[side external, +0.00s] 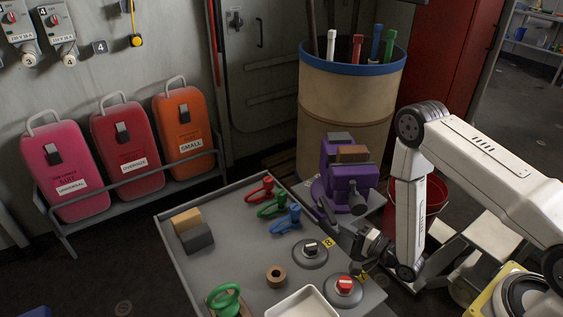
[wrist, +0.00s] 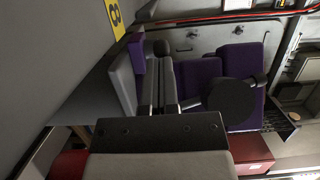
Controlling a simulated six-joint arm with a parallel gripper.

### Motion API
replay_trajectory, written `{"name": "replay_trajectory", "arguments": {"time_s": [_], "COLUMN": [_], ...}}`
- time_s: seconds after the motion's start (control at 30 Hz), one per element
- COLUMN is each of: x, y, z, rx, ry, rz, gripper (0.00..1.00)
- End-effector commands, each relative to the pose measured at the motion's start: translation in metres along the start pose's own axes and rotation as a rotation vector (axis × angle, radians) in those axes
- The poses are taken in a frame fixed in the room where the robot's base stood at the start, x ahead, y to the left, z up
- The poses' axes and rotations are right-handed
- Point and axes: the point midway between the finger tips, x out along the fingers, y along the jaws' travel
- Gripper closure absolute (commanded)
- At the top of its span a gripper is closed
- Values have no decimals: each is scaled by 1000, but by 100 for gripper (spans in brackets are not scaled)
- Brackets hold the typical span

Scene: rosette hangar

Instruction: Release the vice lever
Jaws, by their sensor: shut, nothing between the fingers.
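The purple vice (side external: 343,178) stands at the right back edge of the grey bench, with a brown block (side external: 352,154) at its jaws.
A red bucket (side external: 428,200) stands behind my arm. A large drum (side external: 348,105) stands behind the vice.

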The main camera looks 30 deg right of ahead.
Motion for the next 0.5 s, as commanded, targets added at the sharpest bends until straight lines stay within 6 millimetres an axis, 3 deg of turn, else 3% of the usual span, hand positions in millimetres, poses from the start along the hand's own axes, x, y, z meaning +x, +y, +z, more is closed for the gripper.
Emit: {"name": "replay_trajectory", "arguments": {"time_s": [0.5], "x": [-5], "y": [1], "z": [0], "rx": [1], "ry": [0], "rz": [2], "gripper": [100]}}
